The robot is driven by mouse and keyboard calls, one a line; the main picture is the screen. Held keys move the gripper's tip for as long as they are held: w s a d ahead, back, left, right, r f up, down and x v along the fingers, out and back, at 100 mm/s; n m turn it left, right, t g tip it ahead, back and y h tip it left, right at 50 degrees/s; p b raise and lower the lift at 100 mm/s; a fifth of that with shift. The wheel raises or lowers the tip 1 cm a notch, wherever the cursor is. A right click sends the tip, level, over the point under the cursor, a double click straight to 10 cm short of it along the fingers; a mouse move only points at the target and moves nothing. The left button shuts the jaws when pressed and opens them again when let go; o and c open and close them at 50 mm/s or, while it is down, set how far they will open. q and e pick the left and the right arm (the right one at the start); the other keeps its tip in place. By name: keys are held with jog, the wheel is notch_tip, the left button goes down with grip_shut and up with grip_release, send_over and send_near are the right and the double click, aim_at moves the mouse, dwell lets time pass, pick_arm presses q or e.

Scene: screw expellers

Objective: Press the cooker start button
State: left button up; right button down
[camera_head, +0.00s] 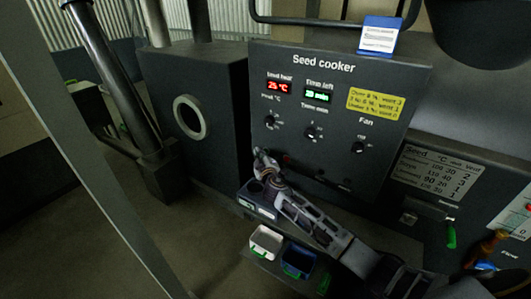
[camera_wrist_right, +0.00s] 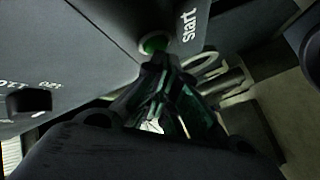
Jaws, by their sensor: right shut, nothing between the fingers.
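The seed cooker's dark control panel (camera_head: 300,148) stands in the middle of the head view. The green start button (camera_wrist_right: 153,44) shows in the right wrist view, beside the white word "start". My right gripper (camera_wrist_right: 162,65) is shut and empty, with its fingertips just at the button's lower edge; I cannot tell whether they touch it. In the head view my right gripper (camera_head: 264,164) is at the panel's lower left corner, and the button does not show there. My left gripper is not in view.
The panel has a red display (camera_head: 279,87), a green display (camera_head: 318,96), several knobs and a yellow note (camera_head: 375,103). Below stand a white-rimmed bin (camera_head: 265,240) and a blue bin (camera_head: 298,258). A seed chart (camera_head: 436,172) is at right. A dark pipe (camera_head: 112,75) stands at left.

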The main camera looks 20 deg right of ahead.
jog(key=shift+w+d, duration=0.25)
jog(key=shift+d, duration=0.1)
dwell(0.7)
jog(key=shift+s+a, duration=0.15)
jog(key=shift+a, duration=0.05)
dwell(0.3)
jog(key=shift+s+a, duration=0.4)
jog(key=shift+a, duration=0.1)
dwell(0.4)
jog(key=shift+s+a+b, duration=0.2)
jog(key=shift+s+a, duration=0.6)
jog(key=shift+a, duration=0.2)
jog(key=shift+s+a+b, duration=0.15)
jog(key=shift+s+a, duration=0.6)
jog(key=shift+a, duration=0.25)
jog(key=shift+s+f, duration=0.1)
